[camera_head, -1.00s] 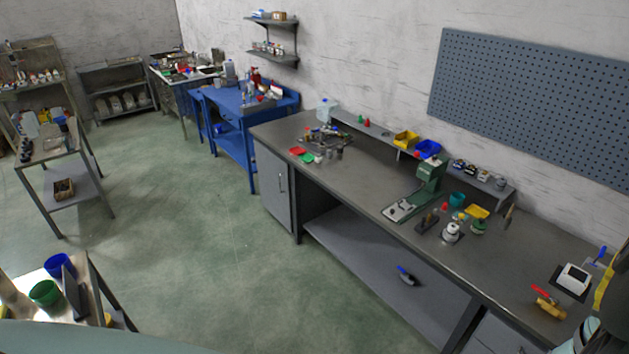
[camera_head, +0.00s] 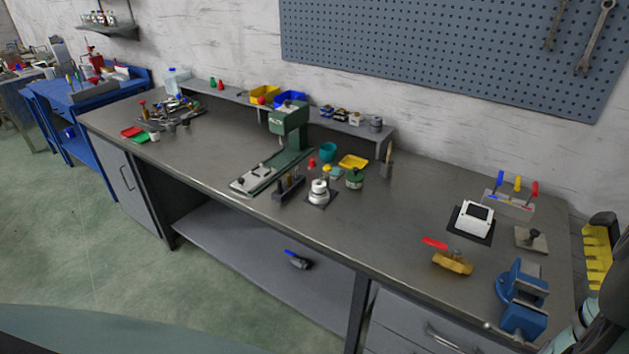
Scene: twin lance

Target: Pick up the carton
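I cannot make out a carton for certain in the head view. The long grey workbench (camera_head: 215,155) fills the middle of the view, with tools and small parts on its top. My gripper cannot be made out in the head view; only a part that looks like my arm shows at the lower right edge.
On the bench stand a green press (camera_head: 288,130), a white device (camera_head: 474,217), a yellow valve with a red handle (camera_head: 452,262) and a blue vise (camera_head: 522,298). A blue table (camera_head: 90,95) stands at the left. Green floor (camera_head: 110,240) is clear at the lower left.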

